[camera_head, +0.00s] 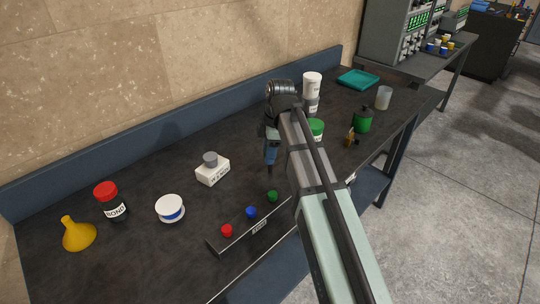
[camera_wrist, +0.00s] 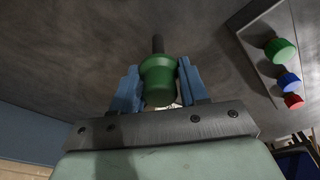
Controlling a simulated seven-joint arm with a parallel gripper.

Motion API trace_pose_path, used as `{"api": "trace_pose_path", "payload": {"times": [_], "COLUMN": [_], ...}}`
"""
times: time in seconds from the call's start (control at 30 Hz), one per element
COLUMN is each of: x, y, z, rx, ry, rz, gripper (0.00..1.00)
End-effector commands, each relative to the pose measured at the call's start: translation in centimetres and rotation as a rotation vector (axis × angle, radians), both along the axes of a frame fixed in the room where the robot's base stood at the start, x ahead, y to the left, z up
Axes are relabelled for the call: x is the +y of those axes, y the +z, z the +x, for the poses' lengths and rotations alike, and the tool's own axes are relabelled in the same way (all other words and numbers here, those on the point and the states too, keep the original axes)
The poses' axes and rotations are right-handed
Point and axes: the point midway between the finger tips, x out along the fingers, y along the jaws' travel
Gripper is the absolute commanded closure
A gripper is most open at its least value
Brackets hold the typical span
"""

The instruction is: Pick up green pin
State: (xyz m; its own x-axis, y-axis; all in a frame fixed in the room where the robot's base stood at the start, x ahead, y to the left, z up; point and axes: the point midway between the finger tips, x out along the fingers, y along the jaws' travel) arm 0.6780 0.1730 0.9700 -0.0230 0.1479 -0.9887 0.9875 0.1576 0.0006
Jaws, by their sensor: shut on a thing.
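My gripper (camera_head: 270,155) points down over the dark bench, behind the pin rack. In the wrist view its two blue fingers (camera_wrist: 160,84) are shut on a green pin (camera_wrist: 158,82), with the green head between them and the dark shaft pointing away. In the head view the held pin's green head is hidden by the fingers. Another green pin (camera_head: 272,196) stands in the rack (camera_head: 240,238) beside a blue pin (camera_head: 251,211) and a red pin (camera_head: 227,230). The rack's green pin also shows in the wrist view (camera_wrist: 279,50).
A white block with a grey knob (camera_head: 211,172) stands left of my gripper. Containers and a teal tray (camera_head: 358,79) stand right. Bench between block and rack is clear.

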Motion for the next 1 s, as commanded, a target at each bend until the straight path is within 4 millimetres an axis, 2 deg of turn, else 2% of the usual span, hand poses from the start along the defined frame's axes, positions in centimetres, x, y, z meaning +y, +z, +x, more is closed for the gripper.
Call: {"api": "trace_pose_path", "payload": {"times": [0.03, 0.23, 0.57, 0.67, 1.0], "x": [0.0, 0.0, 0.0, 0.0, 0.0], "y": [0.0, 0.0, 0.4, 1.4, 6.7], "z": [0.0, 0.0, 0.0, 0.1, 0.2], "rx": [0.0, 0.0, 0.0, 0.0, -0.002], "ry": [0.0, 0.0, 0.0, 0.0, 0.001], "rz": [0.0, 0.0, 0.0, 0.0, 0.0], "gripper": [0.72, 0.91, 0.92, 0.92, 0.92]}}
